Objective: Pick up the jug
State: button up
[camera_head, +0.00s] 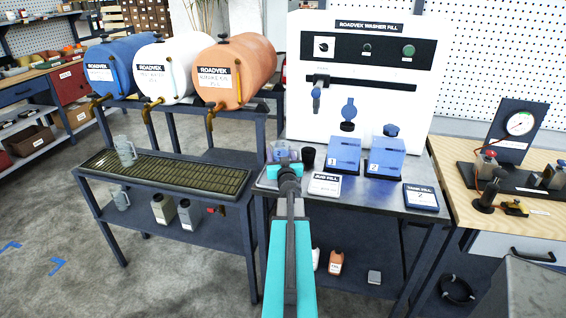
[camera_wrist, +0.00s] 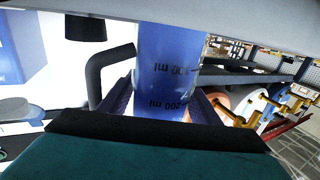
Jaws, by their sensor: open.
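A clear jug with a bluish tint and dark "ml" marks (camera_wrist: 168,65) fills the middle of the wrist view. A black bent handle (camera_wrist: 108,70) shows to its left. In the head view the jug (camera_head: 283,149) is on the metal bench at its left end, partly hidden by my gripper (camera_head: 289,172). My gripper's two dark fingers (camera_wrist: 163,107) are open, one on each side of the jug's body. I cannot tell whether they touch it. A second clear jug (camera_head: 124,147) stands on the drip grating of the left bench.
Two blue boxes, 1 (camera_head: 344,154) and 2 (camera_head: 387,155), sit further right. The white washer-fill panel (camera_head: 365,105) rises behind. Three drums stand at the left.

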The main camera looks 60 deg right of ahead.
dwell(0.6)
jog(key=c, duration=0.8)
jog(key=shift+o, duration=0.2)
jog(key=shift+w+r, duration=0.1)
jog(key=shift+r, duration=0.05)
